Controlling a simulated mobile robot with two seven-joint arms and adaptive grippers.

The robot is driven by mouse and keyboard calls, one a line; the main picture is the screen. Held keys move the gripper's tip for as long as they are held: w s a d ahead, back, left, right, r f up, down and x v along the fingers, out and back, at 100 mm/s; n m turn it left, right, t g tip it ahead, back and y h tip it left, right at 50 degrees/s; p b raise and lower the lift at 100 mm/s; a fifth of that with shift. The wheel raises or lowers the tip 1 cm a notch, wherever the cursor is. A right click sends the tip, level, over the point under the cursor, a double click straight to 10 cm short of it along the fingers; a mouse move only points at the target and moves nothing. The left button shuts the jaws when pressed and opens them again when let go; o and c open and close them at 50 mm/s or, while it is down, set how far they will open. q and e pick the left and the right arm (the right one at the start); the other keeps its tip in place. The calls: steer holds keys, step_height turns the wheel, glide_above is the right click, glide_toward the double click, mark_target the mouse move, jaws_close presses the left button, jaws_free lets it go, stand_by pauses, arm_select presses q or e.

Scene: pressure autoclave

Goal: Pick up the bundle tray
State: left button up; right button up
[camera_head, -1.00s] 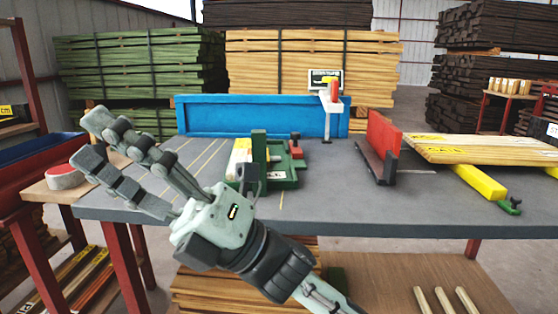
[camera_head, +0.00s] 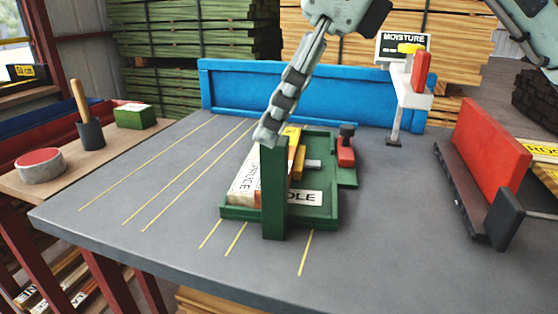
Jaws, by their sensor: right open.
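The bundle tray is a green tray (camera_head: 312,217) with a tall green upright handle (camera_head: 273,190) at its front, standing on the grey bench. It holds a pale block marked SPRUCE (camera_head: 250,180), a yellow piece and a red piece with a dark knob (camera_head: 346,146). My right gripper (camera_head: 267,136) reaches down from the top, its fingertips at the top of the handle. It is seen edge-on, so one finger mostly hides the other; it is open. I cannot tell whether it touches the handle.
A blue backboard (camera_head: 310,95) runs behind the tray. A white stand with a red top (camera_head: 409,90) and a red upright plate (camera_head: 490,150) are to the right.

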mark_target(278, 140)
steer(key=shift+w+d+f+h, duration=0.1)
steer(key=shift+w+f+h, duration=0.1)
steer(key=shift+f, duration=0.4)
steer(key=shift+w+d+f+h, duration=0.1)
steer(key=shift+w+f, duration=0.1)
steer(key=shift+f, duration=0.4)
steer(key=shift+s+a+f, duration=0.1)
steer(key=shift+a+f, duration=0.05)
steer(key=shift+f, duration=0.45)
steer(key=x, duration=0.4)
steer(key=shift+f, duration=0.3)
steer(key=shift+c, duration=0.4)
jaws_close()
steer(key=shift+r, duration=0.1)
